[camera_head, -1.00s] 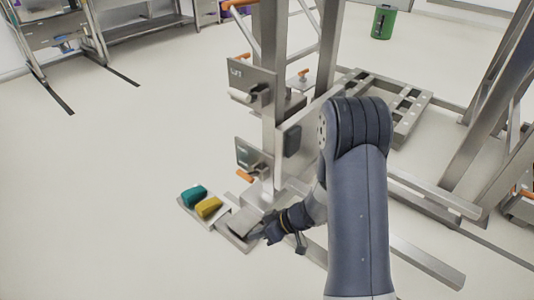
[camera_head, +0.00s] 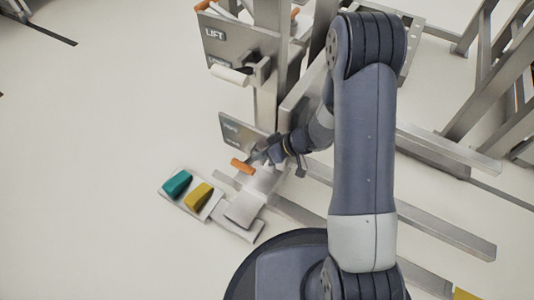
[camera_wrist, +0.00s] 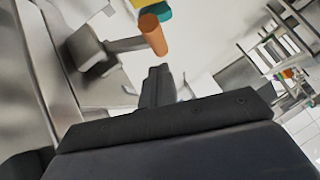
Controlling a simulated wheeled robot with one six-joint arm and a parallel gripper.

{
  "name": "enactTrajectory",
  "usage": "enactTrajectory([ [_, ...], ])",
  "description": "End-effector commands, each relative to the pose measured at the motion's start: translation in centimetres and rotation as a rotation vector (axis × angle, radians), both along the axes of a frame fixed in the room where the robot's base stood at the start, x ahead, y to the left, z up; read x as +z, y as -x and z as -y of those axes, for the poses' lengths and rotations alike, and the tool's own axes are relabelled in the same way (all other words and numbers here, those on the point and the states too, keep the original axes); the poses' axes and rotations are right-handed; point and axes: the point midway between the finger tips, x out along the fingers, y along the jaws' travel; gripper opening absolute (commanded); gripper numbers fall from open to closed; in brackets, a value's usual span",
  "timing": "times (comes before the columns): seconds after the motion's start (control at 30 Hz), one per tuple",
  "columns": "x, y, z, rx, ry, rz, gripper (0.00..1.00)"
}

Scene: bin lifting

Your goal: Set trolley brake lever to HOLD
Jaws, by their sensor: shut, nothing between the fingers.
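The trolley brake lever shows as an orange handle (camera_head: 241,166) below the lower metal plate (camera_head: 236,132), whose small label I cannot read. In the wrist view the orange handle (camera_wrist: 153,34) stands just beyond my fingertips. My gripper (camera_head: 259,155) is shut and empty, close to the right end of the handle in the head view. My gripper's closed fingers (camera_wrist: 158,80) point toward the handle in the wrist view. I cannot tell whether they touch it. The lever's pivot is partly hidden by my gripper.
Above is a plate marked LIFT (camera_head: 214,34) with a pale lever handle (camera_head: 230,75). The trolley post (camera_head: 267,100) stands close behind. Open floor lies left.

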Motion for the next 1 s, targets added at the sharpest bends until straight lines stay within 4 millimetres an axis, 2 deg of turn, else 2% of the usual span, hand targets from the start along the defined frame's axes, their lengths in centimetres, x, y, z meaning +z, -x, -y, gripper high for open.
enactTrajectory([
  [0.03,-1.2,-0.1,-0.7,0.003,0.0,0.0,0.0],
  [0.1,-1.9,-0.3,-1.6,0.003,0.001,0.001,0.0],
  [0.33,-3.3,-0.6,-3.4,0.001,0.0,-0.001,0.0],
  [0.83,-3.4,-0.9,-3.7,-0.001,0.002,0.002,0.0],
  [1.0,-3.5,-1.8,-3.8,0.0,0.015,0.027,0.0],
])
